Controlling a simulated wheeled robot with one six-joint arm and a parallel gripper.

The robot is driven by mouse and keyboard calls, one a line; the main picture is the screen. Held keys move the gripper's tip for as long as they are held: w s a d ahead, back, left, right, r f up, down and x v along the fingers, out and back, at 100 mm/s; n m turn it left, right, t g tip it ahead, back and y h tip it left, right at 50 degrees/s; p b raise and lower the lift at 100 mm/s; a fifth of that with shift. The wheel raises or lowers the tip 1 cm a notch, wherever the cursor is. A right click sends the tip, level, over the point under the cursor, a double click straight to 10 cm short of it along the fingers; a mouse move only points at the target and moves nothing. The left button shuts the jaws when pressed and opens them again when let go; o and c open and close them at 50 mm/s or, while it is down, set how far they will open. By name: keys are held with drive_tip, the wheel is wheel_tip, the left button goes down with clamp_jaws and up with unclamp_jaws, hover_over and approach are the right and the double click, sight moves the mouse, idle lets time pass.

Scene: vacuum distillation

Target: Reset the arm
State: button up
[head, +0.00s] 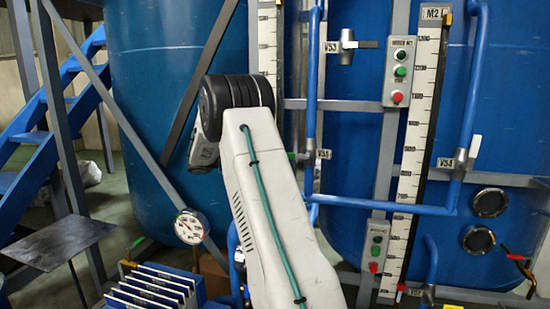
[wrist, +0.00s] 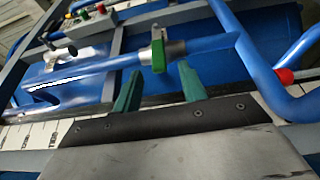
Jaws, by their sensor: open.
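My arm (head: 265,200) rises through the middle of the head view, white with a green cable and bent at a black joint near the top. My gripper cannot be made out in the head view. In the wrist view my gripper (wrist: 157,86) shows two green fingers, spread apart with nothing held between them. Beyond the fingers is a valve with a green handle (wrist: 158,55) on a blue pipe (wrist: 95,72). The handle shows in the gap between the fingers, but I cannot tell how far away it is.
Large blue tanks (head: 160,100) stand behind my arm, with pipes, a button box (head: 400,72) and a tall scale (head: 418,150) to the right. A round gauge (head: 190,226) and blue stairs (head: 45,140) are at left. A red knob (wrist: 283,77) is right of my fingers.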

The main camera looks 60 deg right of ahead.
drive_tip(key=shift+w+a, duration=0.3)
drive_tip(key=shift+w, duration=0.05)
idle(0.4)
drive_tip(key=s+a+f+n+t+y, duration=0.4)
drive_tip(key=s+a+f+n, duration=0.15)
drive_tip(key=a+f, duration=0.35)
drive_tip(key=s+a+r+n+t+y, duration=0.1)
drive_tip(key=s+a+t+y, duration=0.1)
drive_tip(key=s+a, duration=0.4)
drive_tip(key=s+a+r+n+t+y, duration=0.1)
drive_tip(key=s+a+t, duration=0.4)
drive_tip(key=a, duration=1.2)
drive_tip(key=s+a+r+n+t+y, duration=0.1)
drive_tip(key=s+a+n+t+y, duration=0.1)
drive_tip(key=s+a+t+y, duration=0.2)
drive_tip(key=s+a, duration=0.3)
drive_tip(key=a, duration=0.5)
drive_tip(key=shift+s+a+y, duration=0.15)
drive_tip(key=shift+a+y, duration=0.1)
drive_tip(key=shift+y, duration=0.05)
